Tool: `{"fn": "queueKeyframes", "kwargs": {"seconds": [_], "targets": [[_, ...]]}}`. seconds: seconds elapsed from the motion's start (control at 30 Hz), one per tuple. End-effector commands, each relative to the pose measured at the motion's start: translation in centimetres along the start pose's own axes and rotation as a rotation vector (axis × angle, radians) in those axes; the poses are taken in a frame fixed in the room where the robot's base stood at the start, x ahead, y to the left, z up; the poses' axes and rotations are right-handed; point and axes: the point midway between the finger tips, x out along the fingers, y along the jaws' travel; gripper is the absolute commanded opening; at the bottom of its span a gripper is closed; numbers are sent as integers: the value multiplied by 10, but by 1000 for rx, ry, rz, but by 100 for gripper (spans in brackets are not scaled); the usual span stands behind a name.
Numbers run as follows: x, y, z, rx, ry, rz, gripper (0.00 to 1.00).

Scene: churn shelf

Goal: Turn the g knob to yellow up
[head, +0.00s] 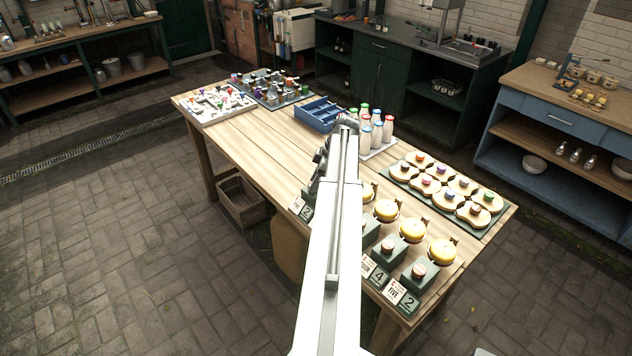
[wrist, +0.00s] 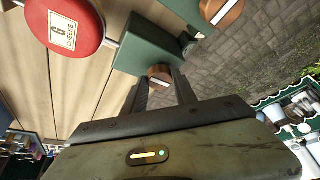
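The red disc labelled G and CHEESE (wrist: 76,24) is at the top left of the wrist view, joined by a thin rod to a green box (wrist: 143,44). A round wooden knob (wrist: 160,77) with a pale bar across its face sits on that box's near side. My gripper (wrist: 160,88) has its two dark fingers apart, one on each side of the knob. I cannot tell whether they touch it. No yellow mark can be made out on the knob. In the head view my arm hides this station.
A second wooden knob (wrist: 220,10) is at the top of the wrist view. In the head view, neighbouring boxes with knobs and yellow discs (head: 441,252) line the near right of the wooden table (head: 250,130). Bottles (head: 376,131) and a blue tray (head: 318,114) stand farther back.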

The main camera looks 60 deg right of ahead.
Motion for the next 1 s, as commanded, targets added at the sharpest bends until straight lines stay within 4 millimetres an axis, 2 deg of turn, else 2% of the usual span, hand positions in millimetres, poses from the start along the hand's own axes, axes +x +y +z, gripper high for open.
{"fn": "queueKeyframes", "kwargs": {"seconds": [0.03, 0.27, 0.47, 1.0], "targets": [[-1, 8, 3, 1, 0, -1, 0], [0, 0, 0, 20, -1, 9, 0], [1, -3, -1, 106, -2, 44, 0], [2, -7, -3, 554, -1, 227, 0]]}}
